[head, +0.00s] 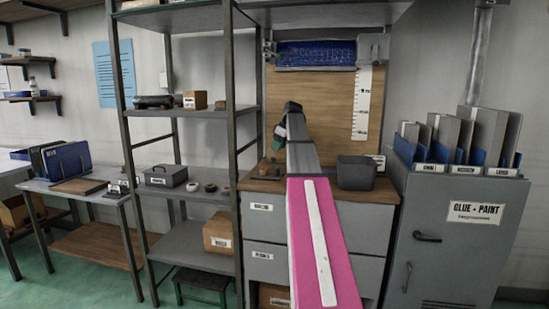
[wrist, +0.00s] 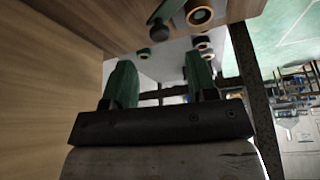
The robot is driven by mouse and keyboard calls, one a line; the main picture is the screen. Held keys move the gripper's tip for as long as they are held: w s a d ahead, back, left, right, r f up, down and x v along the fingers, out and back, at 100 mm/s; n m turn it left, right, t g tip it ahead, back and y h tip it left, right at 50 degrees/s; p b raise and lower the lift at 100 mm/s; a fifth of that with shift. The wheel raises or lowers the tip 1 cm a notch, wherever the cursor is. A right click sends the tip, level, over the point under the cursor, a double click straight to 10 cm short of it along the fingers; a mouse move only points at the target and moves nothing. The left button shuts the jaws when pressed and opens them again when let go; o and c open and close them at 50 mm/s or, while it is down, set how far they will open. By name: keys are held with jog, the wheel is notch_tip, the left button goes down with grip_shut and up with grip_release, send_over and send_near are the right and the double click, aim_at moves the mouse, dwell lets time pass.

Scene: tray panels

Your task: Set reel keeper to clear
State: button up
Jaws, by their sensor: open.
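My gripper (head: 279,137) is above the left part of the wooden cabinet top (head: 336,194), at the end of my extended arm. In the wrist view its two green fingers (wrist: 160,80) are apart, with nothing between them. Beyond the fingertips, a dark lever with a rounded end (wrist: 160,28) sits on a wooden surface and looks like the reel keeper. A dark reel with a tan ring (wrist: 200,14) is beside it, to the right. The lever is apart from the fingers. Its setting and any clear mark cannot be read. In the head view my arm and gripper hide much of this spot.
A dark grey bin (head: 356,173) stands on the cabinet top, right of my arm. A wooden back panel (head: 335,110) rises behind. A metal shelf rack (head: 128,150) stands close at left, a grey glue and paint cabinet (head: 455,240) at right.

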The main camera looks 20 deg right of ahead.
jog(key=x, duration=0.5)
jog(key=shift+w+f, duration=0.1)
jog(key=shift+f, duration=0.3)
grip_shut()
jog(key=m, duration=0.1)
jog(key=d+m+h, duration=0.1)
jog(key=m, duration=0.1)
jog(key=shift+s+d+t, duration=0.25)
jog(key=shift+t, duration=0.05)
jog(key=shift+s+d+m+t+h, duration=0.2)
jog(key=shift+d+m+h, duration=0.15)
jog(key=shift+m, duration=0.5)
jog(key=shift+s+d+m+t+h, duration=0.1)
jog(key=shift+s+d+m+h, duration=0.2)
jog(key=shift+m, duration=0.55)
jog(key=shift+w, duration=0.1)
